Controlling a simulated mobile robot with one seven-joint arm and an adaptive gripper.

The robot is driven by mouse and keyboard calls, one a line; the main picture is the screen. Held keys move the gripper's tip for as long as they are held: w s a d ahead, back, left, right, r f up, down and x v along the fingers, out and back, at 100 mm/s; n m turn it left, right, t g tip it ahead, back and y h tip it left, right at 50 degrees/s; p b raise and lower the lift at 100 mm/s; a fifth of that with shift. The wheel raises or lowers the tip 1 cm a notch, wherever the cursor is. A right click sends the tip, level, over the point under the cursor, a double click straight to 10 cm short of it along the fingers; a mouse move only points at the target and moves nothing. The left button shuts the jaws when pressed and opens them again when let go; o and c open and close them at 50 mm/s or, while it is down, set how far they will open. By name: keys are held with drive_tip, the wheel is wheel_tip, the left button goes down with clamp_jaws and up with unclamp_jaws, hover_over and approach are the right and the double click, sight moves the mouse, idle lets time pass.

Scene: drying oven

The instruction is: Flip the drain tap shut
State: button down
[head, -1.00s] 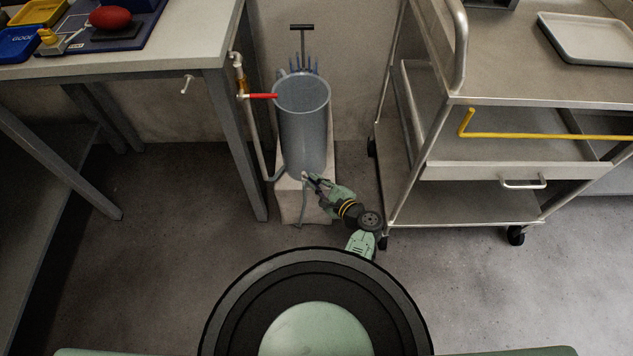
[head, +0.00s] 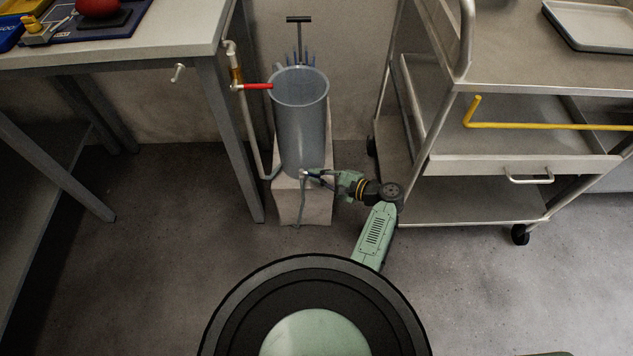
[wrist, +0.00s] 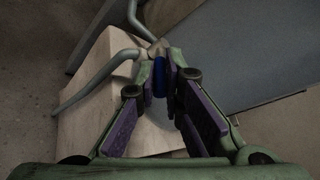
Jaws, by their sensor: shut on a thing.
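The drain tap (wrist: 152,48) sits at the foot of a grey cylindrical vessel (head: 301,125), on top of a pale block (head: 317,200). Its blue handle (wrist: 159,77) shows between my fingers in the wrist view. My gripper (wrist: 161,73) is shut on this handle. In the head view my gripper (head: 312,175) reaches in from the right, low at the vessel's front. The fingers hide part of the handle, and the tap is too small in the head view to tell its exact angle.
A grey hose (wrist: 97,82) hangs from the tap beside the block. A red-handled valve (head: 257,86) on a pipe stands left of the vessel, by the workbench (head: 190,40). A steel trolley (head: 490,165) stands close on the right. Open floor lies in front.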

drive_tip(key=shift+w, duration=0.1)
drive_tip(key=c, duration=1.7)
unclamp_jaws()
drive_tip(key=shift+d, duration=0.1)
drive_tip(key=v, duration=1.2)
drive_tip(key=shift+f, duration=0.1)
